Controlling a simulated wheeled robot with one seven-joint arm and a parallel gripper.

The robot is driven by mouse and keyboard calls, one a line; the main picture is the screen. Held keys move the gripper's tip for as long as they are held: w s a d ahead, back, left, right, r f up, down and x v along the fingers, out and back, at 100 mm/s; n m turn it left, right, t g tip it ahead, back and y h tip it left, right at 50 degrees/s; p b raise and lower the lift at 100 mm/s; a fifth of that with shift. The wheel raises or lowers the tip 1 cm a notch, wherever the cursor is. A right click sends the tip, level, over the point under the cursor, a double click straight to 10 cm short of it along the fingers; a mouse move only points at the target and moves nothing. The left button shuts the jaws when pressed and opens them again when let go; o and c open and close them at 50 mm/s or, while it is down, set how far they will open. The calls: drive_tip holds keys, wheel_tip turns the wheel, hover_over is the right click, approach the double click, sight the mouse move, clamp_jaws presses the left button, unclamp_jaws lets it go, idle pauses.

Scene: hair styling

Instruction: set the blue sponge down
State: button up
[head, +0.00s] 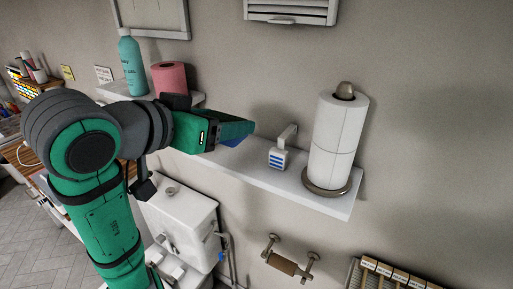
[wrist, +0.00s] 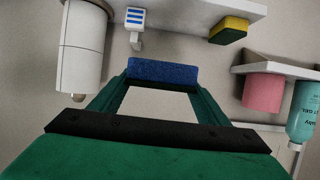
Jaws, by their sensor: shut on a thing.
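My gripper (head: 236,129) is shut on the blue sponge (wrist: 163,71), which spans between its two fingertips in the wrist view. In the head view only a sliver of the blue sponge (head: 235,141) shows below the green fingers. They appear near the left part of the white wall shelf (head: 318,198); the exact height above it is hard to tell. A yellow and green sponge (wrist: 229,30) rests on the shelf in the wrist view, apart from the held sponge. My gripper hides it in the head view.
A white paper roll on a holder (head: 338,140) stands at the shelf's right end. A small white dispenser with blue stripes (head: 278,158) is left of it. A pink roll (head: 169,78) and a teal bottle (head: 131,66) stand on another shelf. A toilet (head: 184,222) is below.

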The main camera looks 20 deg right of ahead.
drive_tip(key=w+d+f, duration=0.4)
drive_tip(key=w, duration=0.2)
hover_over(243, 151)
drive_tip(key=f, duration=0.5)
drive_tip(key=shift+s+a, duration=0.15)
drive_tip(key=shift+s, duration=0.2)
drive_tip(key=shift+w+f, duration=0.15)
drive_tip(key=shift+f, duration=0.1)
drive_tip(key=shift+w+d+f, duration=0.1)
drive_tip(key=shift+f, duration=0.75)
drive_tip(key=shift+w+d+f, duration=0.1)
drive_tip(key=shift+f, duration=0.75)
drive_tip(key=shift+f, duration=0.2)
drive_tip(key=o, duration=1)
drive_tip(key=shift+r, duration=0.15)
